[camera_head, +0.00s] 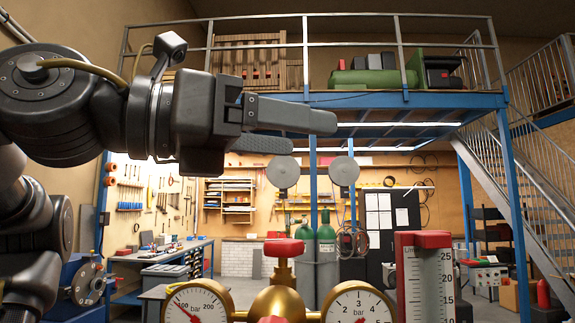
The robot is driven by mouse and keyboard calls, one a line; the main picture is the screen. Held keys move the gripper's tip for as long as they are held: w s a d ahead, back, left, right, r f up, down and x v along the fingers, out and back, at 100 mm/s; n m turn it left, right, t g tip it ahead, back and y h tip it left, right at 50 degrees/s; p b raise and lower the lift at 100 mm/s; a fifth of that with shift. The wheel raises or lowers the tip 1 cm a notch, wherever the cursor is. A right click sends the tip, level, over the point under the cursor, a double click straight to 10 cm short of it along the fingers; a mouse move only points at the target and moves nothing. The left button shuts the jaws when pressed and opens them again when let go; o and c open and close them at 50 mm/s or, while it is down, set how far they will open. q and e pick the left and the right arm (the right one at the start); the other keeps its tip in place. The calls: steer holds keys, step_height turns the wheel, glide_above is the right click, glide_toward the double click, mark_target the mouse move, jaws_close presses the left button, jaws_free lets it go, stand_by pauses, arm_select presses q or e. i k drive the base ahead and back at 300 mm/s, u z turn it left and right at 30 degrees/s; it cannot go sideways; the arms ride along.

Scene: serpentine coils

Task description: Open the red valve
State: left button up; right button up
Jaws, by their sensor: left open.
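A red valve knob (284,248) sits upright on top of a brass regulator body (277,302) at the bottom middle. Another red part (271,320) shows at the bottom edge in front of the brass body, mostly cut off. My left gripper (314,135) reaches in from the upper left, with its fingers pointing right. It is open and empty, and it appears above the red knob in the picture, apart from it. My right gripper is not in view.
Two round bar gauges (199,304) (357,306) flank the brass body. A red-topped scale (425,280) stands at the right. Behind are green gas cylinders (327,255), a workbench (160,254), a metal staircase (530,200) and a blue-framed upper platform (400,100).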

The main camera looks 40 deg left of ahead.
mark_target(282, 249)
steer(key=k, duration=2)
